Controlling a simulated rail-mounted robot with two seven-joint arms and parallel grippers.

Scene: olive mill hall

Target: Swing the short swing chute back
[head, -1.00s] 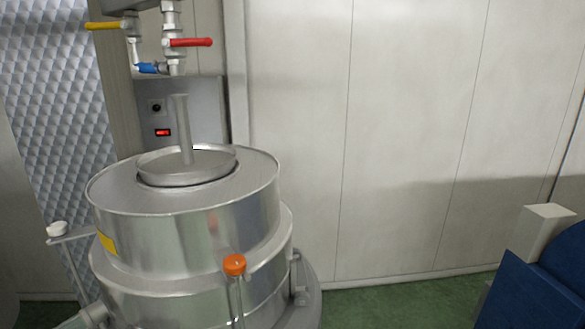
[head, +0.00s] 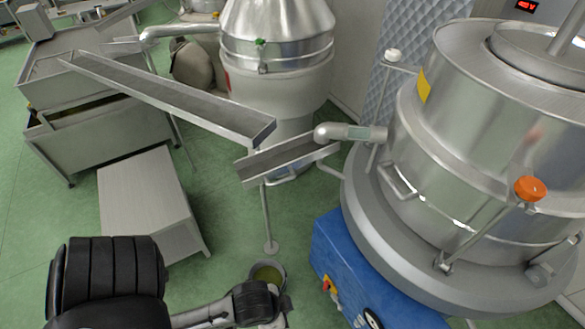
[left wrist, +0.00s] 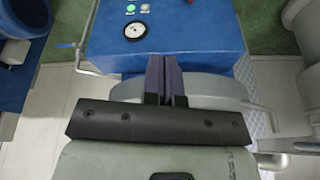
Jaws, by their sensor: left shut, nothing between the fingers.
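The short swing chute (head: 287,158) is a small open grey metal trough on a thin stand. Its right end lies under the curved spout (head: 345,132) of the large steel vessel; its left part lies below the lower end of the long sloping chute (head: 170,95). My left arm reaches in at the bottom of the head view, well below and in front of the short chute; its fingertips are not clear there. In the left wrist view my left gripper (left wrist: 164,78) is shut and empty, pointing toward a blue machine base (left wrist: 165,30). My right gripper is not in view.
A steel vessel (head: 480,130) with an orange knob (head: 529,189) stands on the right above a blue base (head: 370,275). A bowl of greenish liquid (head: 268,274) sits below the short chute. A grey bench (head: 145,190) stands left. Green floor is open between them.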

